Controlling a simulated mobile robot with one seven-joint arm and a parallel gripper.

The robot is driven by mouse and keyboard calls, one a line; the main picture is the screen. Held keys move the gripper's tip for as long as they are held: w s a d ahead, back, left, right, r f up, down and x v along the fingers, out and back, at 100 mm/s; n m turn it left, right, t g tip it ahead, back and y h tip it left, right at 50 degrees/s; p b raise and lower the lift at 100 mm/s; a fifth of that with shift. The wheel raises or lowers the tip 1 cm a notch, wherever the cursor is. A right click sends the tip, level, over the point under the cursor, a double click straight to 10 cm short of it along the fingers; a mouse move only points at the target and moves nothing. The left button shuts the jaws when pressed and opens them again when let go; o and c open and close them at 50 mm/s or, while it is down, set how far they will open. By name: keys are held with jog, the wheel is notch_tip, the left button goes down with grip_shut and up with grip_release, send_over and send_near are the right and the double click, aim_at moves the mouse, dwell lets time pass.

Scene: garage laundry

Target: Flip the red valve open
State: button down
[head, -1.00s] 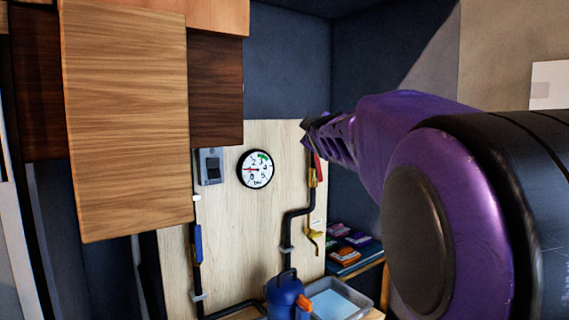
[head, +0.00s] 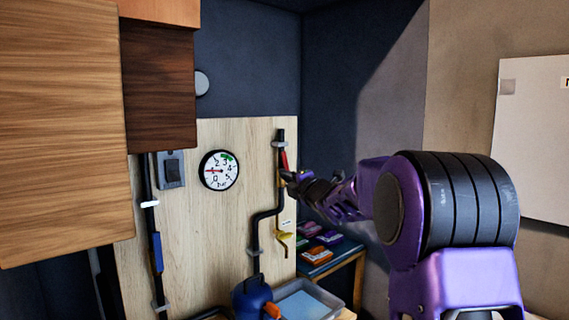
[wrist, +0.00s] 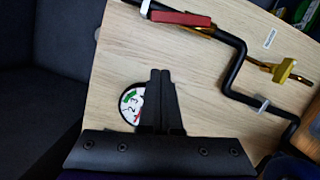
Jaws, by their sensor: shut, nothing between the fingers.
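The red valve handle (head: 285,160) lies along the upper part of the black pipe on the wooden panel. It also shows in the wrist view as a red lever (wrist: 181,18) near the top, lined up with the pipe. My gripper (head: 286,176) is shut and empty. In the head view its tip overlaps the area just below the red handle; whether it touches cannot be told. In the wrist view the closed fingers (wrist: 160,75) point at the panel, apart from the red lever in the picture and partly covering the gauge.
A round pressure gauge (head: 219,170) and a grey switch (head: 170,169) are on the panel. A yellow valve (head: 284,237) sits lower on the pipe. A blue container (head: 252,299) and a grey tray (head: 308,300) stand below. Wooden cabinets (head: 60,130) hang at left.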

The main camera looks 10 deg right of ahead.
aim_at(284, 157)
jog(key=w+p, duration=0.1)
jog(key=w, duration=0.2)
jog(key=w+r+p, duration=0.1)
jog(key=w, duration=0.2)
jog(key=w+d+p, duration=0.1)
jog(key=w, duration=0.3)
jog(key=shift+w+r+p, duration=0.1)
jog(key=shift+r+p, duration=0.2)
jog(key=shift+p, duration=0.1)
jog(key=shift+r, duration=0.1)
jog(key=shift+w+d+r, duration=0.45)
jog(key=shift+w+d, duration=0.05)
jog(key=shift+d, duration=0.3)
